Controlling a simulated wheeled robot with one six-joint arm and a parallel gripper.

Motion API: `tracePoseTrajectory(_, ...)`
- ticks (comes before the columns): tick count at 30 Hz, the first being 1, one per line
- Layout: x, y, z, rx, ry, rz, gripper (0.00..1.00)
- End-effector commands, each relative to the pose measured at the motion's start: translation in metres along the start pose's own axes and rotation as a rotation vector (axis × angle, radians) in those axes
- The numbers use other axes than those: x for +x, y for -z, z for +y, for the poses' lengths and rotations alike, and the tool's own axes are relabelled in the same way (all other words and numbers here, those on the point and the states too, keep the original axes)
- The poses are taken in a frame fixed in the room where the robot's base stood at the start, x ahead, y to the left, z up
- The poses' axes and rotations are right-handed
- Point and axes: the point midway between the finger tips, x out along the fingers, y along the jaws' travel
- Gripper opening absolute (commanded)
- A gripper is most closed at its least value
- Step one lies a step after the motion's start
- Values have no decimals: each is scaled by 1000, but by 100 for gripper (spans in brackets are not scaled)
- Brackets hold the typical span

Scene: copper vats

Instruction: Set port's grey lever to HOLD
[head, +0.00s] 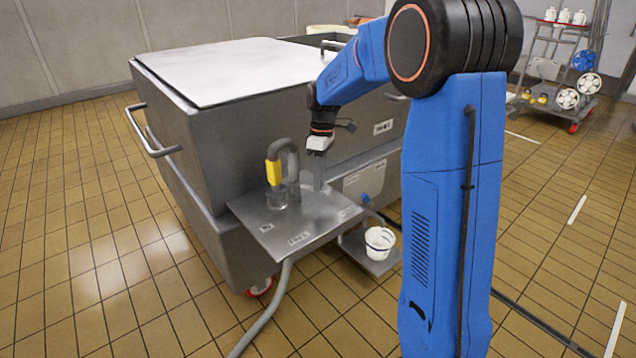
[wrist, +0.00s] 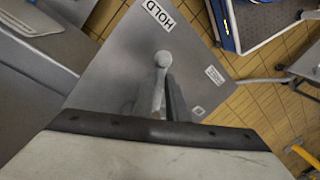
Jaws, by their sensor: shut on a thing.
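The grey lever (wrist: 162,60) shows in the wrist view as a round-ended grey bar standing on a grey metal plate (wrist: 110,70). My gripper (wrist: 157,100) is shut on the lever, with its fingers partly hidden behind the gripper body. A HOLD label (wrist: 158,14) lies on the plate beyond the lever's round end. In the head view, my gripper (head: 319,155) is over the plate (head: 290,225) on the side of the grey vat (head: 175,130). The lever (head: 317,177) shows only as a thin grey piece below it.
A grey curved pipe with a yellow sleeve (head: 273,172) stands on the plate left of my gripper. A white cup (head: 379,242) sits on a lower shelf. A grey hose (head: 268,315) runs to the floor. A trolley (head: 560,75) stands far right. The tiled floor at left is clear.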

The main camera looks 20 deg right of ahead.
Motion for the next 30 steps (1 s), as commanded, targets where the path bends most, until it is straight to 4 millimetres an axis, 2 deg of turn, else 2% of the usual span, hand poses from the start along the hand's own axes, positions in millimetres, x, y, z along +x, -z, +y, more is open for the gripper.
tracePoseTrajectory(16, -2, 1, 3, -27, -4, -4, 0)
tracePoseTrajectory(17, -2, 1, 3, -27, -4, -3, 15)
tracePoseTrajectory(19, -2, 1, 3, -26, -4, -4, 32)
tracePoseTrajectory(30, -4, 1, 2, -26, -2, -4, 32)
